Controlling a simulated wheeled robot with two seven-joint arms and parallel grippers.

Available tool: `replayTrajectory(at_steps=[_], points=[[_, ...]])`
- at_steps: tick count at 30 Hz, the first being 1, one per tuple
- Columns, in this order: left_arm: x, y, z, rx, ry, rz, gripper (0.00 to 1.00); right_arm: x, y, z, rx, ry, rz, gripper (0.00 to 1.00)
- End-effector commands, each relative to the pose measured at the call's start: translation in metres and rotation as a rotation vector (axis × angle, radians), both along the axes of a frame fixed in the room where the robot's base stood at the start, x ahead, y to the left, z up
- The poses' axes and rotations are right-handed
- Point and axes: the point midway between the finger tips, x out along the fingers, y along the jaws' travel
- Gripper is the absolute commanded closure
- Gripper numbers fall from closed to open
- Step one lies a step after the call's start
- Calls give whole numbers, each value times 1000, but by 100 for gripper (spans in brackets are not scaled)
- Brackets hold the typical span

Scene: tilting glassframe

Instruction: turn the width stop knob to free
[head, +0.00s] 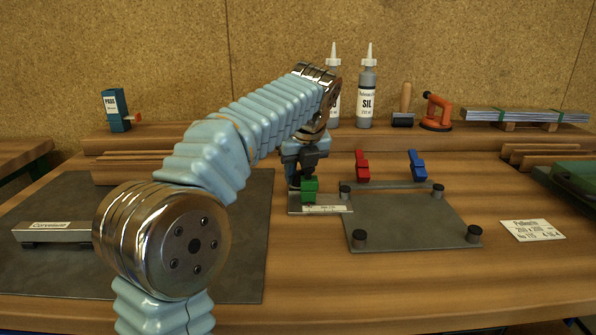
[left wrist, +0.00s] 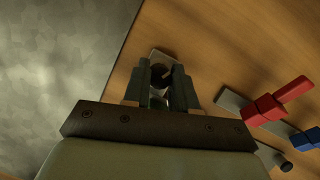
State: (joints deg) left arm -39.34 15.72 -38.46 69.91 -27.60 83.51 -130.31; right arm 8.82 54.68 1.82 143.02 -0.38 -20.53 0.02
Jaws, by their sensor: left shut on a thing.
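My left gripper (head: 307,174) points down over a small plate (head: 320,209) with a label strip, left of the grey jig board. In the left wrist view its two fingers (left wrist: 160,72) are shut on a dark round knob (left wrist: 158,77) with a pale mark on it. I take this for the width stop knob; the fingers hide most of it. In the head view a green block (head: 309,190) shows directly beneath the fingers on the plate. The label is too small to read, so the knob's setting cannot be told. My right gripper is not in view.
A red lever (head: 362,166) and a blue lever (head: 417,165) stand behind the grey board (head: 408,222), which has dark round posts at its corners. A price card (head: 532,230) lies right. Two bottles (head: 367,93) stand on the back shelf. A dark mat (head: 235,245) lies left.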

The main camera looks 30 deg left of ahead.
Motion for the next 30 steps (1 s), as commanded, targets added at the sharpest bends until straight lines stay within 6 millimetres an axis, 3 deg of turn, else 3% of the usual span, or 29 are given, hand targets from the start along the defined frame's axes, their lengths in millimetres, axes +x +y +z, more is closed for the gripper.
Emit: replayTrajectory(at_steps=[18,30], points=[[2,-1,-1,0,1,366,100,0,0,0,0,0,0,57],[2,-1,-1,0,1,483,100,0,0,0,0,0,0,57]])
